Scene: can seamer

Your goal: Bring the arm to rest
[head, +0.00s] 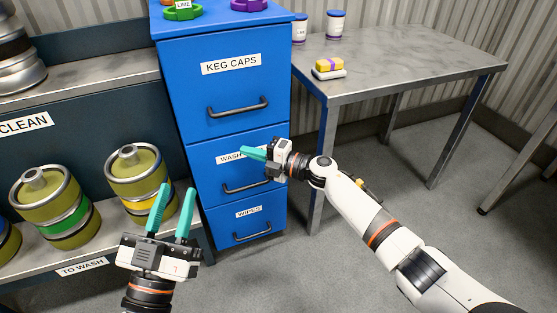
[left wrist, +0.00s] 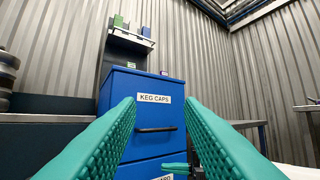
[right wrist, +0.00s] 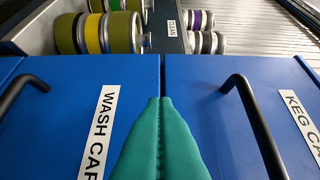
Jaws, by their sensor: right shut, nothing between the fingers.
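My right gripper (head: 254,153) is in front of the blue cabinet (head: 172,95), at its middle drawer, with its teal fingers covering part of the "WASH" label. In the right wrist view its fingers (right wrist: 160,110) are pressed together with nothing between them, facing the gap between two drawer fronts. I cannot tell whether they touch the cabinet. My left gripper (head: 172,208) is open and empty, low in front of the shelf at the left. In the left wrist view its two fingers (left wrist: 162,130) stand wide apart, with the cabinet beyond.
All three drawers look closed; the top one has a handle (head: 238,107). Several kegs (head: 140,170) stand on the "TO WASH" shelf at the left. Grey floor (head: 350,270) is open in front.

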